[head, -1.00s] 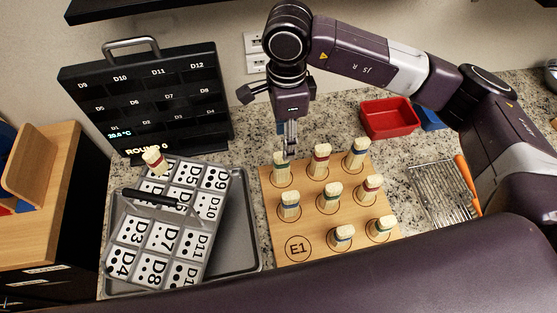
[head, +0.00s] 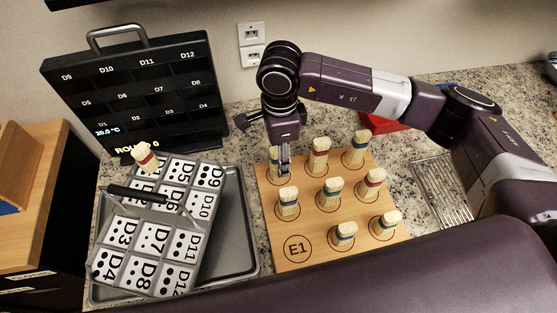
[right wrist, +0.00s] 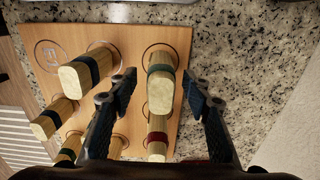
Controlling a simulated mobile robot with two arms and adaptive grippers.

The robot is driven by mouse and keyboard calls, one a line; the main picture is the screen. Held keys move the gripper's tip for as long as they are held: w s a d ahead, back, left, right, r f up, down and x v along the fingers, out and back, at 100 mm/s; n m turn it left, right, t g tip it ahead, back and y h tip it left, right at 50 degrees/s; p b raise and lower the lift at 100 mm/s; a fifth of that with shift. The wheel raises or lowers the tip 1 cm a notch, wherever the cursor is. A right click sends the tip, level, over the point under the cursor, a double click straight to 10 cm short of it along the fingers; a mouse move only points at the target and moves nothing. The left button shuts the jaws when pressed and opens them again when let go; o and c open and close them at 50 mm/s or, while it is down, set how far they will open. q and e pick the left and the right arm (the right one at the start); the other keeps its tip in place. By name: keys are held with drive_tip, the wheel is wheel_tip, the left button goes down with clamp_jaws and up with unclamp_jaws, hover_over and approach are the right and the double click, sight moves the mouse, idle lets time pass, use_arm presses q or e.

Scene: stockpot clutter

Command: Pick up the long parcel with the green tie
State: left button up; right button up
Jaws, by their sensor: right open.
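Short pale parcels with coloured ties stand upright in rings on a wooden board (head: 303,222). The back-left parcel with a green tie (head: 274,160) is partly hidden by my right gripper (head: 284,168) in the head view. In the right wrist view, this green-tied parcel (right wrist: 160,80) shows between the open fingers of my right gripper (right wrist: 163,88), with gaps on both sides. Another green-tied parcel (head: 330,190) stands mid-board, and one (head: 386,223) at the front right. Which is longest is hard to tell. My left gripper is out of view.
A red-tied parcel (head: 319,154) stands right of the gripper and a blue-tied one (head: 287,203) in front. Left are a tray (head: 240,215) with a tilted, labelled rack (head: 160,240), another red-tied parcel (head: 145,157) and a black display (head: 135,90). A red bin (head: 388,122) is behind my arm.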

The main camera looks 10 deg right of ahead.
drive_tip(key=shift+a+f+p, duration=0.15)
drive_tip(key=shift+f+p, duration=0.3)
drive_tip(key=shift+f, duration=1.35)
drive_tip(key=shift+w, duration=0.1)
clamp_jaws()
